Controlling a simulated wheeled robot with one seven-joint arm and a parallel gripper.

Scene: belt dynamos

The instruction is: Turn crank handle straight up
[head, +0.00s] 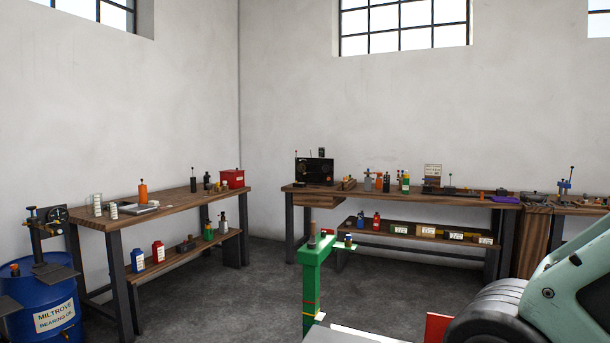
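I cannot clearly make out a crank handle in the head view. A green post (314,275) stands in the lower middle, with a short upright brownish peg (312,236) on its top. I cannot tell whether this peg is part of a crank. My mint-green arm link fills the lower right corner. My gripper is not in view, so its state and its place relative to any handle are hidden.
A wooden bench (177,203) with tools stands at left, beside a blue drum (46,297). A longer bench (405,197) with several tools and bottles runs along the back wall. Grey floor (245,290) is open between them. A red panel (435,327) shows near my arm.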

